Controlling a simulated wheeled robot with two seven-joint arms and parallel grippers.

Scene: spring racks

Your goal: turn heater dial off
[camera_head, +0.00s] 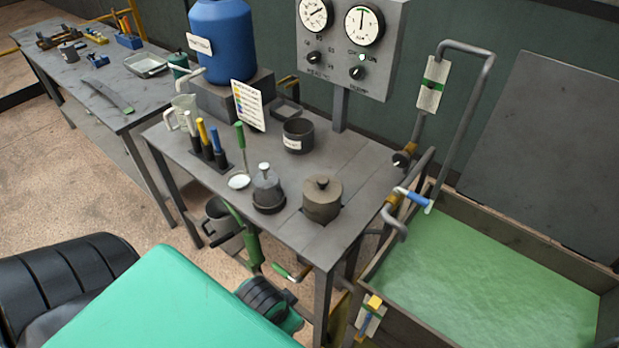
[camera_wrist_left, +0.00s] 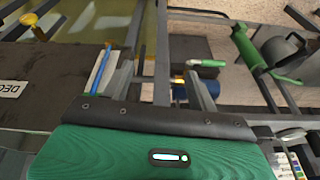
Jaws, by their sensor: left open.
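A grey control panel (camera_head: 345,35) stands on a post behind the bench in the head view. It carries two round gauges and two black knobs. The left knob (camera_head: 313,57) has a small label below it that seems to read heater. My right gripper is not in view.
A green-filled tank (camera_head: 490,270) and bent pipes with a blue handle (camera_head: 412,198) are at right. A bucket (camera_wrist_left: 285,55) stands below.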

